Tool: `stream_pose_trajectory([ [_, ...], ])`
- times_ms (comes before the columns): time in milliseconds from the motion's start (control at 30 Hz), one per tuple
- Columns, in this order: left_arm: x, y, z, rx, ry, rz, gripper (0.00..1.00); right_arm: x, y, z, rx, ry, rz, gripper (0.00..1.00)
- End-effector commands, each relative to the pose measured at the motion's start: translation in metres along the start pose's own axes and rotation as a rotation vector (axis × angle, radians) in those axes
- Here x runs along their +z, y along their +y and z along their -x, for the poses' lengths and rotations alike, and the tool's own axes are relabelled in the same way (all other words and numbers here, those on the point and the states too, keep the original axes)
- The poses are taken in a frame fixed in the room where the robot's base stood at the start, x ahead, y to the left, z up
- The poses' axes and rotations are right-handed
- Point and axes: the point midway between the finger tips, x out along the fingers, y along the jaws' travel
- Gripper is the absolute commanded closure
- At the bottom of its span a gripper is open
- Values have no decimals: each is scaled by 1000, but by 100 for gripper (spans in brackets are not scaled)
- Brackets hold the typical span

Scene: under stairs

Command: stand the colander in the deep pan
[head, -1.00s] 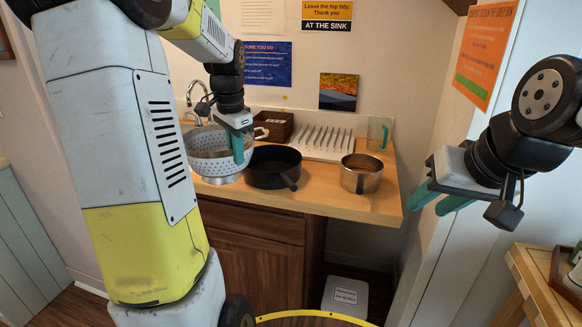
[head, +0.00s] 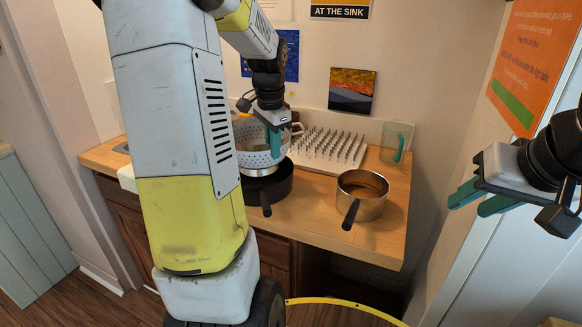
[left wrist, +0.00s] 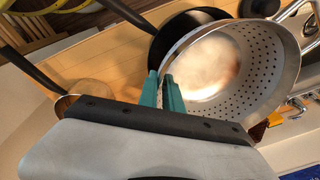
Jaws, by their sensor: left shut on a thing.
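The colander (head: 252,158) is a pale metal bowl with rows of holes. My left gripper (head: 274,143) is shut on its rim; the colander also fills much of the left wrist view (left wrist: 268,62). It is upright above or partly in the black pan (head: 280,190); I cannot tell whether it touches. The black pan stands on the counter, its handle toward me, and shows behind the colander in the left wrist view (left wrist: 168,38). A steel saucepan (head: 372,209) stands empty to the right. My right gripper (head: 467,204) is open and empty, clear of the counter.
A pale rack with pegs (head: 325,150) lies behind the pans, and a greenish clear jug (head: 397,143) stands at the counter's back right. The wooden counter (head: 315,205) is bare between the pans. My left arm hides part of the counter's left side.

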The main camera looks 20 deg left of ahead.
Motion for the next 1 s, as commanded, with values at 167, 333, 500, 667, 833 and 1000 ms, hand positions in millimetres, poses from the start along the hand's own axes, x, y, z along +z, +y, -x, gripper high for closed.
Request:
stream_pose_trajectory([
  [167, 3, 3, -27, 0, 0, 1, 100, 0, 0, 0, 0, 0, 0, 64],
  [333, 4, 5, -44, 0, 0, 1, 100, 0, 0, 0, 0, 0, 0, 64],
  [500, 6, 8, -65, -1, 0, 0, 100, 0, 0, 0, 0, 0, 0, 64],
  [667, 6, 8, -69, -2, 2, 1, 100, 0, 0, 0, 0, 0, 0, 64],
  [833, 6, 8, -69, -2, 2, 1, 100, 0, 0, 0, 0, 0, 0, 64],
  [1000, 7, 8, -71, -1, 1, 1, 75, 0, 0, 0, 0, 0, 0, 64],
])
